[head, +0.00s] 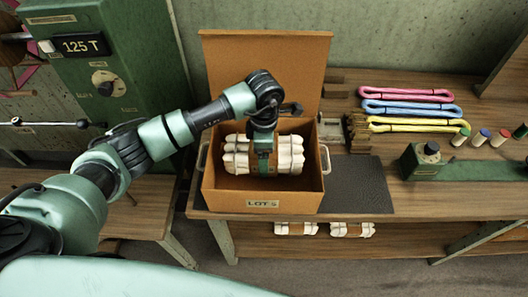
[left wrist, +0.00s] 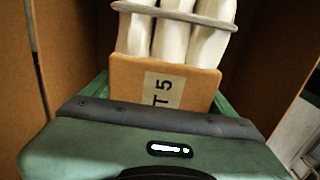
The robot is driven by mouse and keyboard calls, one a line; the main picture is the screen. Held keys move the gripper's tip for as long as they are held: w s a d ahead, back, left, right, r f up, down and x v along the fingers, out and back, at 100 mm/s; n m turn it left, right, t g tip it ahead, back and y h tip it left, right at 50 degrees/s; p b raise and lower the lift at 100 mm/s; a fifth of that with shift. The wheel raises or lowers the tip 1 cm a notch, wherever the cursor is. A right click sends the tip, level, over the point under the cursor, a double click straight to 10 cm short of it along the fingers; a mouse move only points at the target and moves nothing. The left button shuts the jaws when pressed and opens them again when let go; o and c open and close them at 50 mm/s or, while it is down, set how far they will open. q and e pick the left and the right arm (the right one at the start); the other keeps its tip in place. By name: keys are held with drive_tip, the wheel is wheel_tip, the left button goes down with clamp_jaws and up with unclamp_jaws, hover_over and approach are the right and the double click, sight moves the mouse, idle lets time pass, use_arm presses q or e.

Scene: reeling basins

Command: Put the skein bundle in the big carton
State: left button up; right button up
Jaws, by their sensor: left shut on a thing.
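The big carton (head: 260,202) stands open on the bench, its flap raised at the back and a "LOT 5" label on its front. The skein bundle (head: 291,154), white skeins with a brown band, lies level within the carton's opening. My left gripper (head: 265,158) reaches down from above and is shut on the bundle at its middle. In the left wrist view the bundle (left wrist: 175,38) shows its labelled band close to the jaw (left wrist: 155,118), with brown carton walls (left wrist: 70,50) on both sides. I cannot tell whether the bundle touches the carton floor. My right gripper is not in view.
Pink, blue and yellow skeins (head: 408,109) lie right of the carton on the bench. A dark mat (head: 362,186) extends beside the carton, and a green device (head: 425,160) stands farther right. More white bundles (head: 352,230) lie on the lower shelf. A green machine (head: 100,75) stands at left.

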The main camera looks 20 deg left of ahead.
use_arm(q)
drive_tip(key=shift+f+b, duration=1.65)
drive_tip(key=shift+f, duration=0.2)
drive_tip(key=o, duration=1.9)
drive_tip(key=shift+f, duration=0.1)
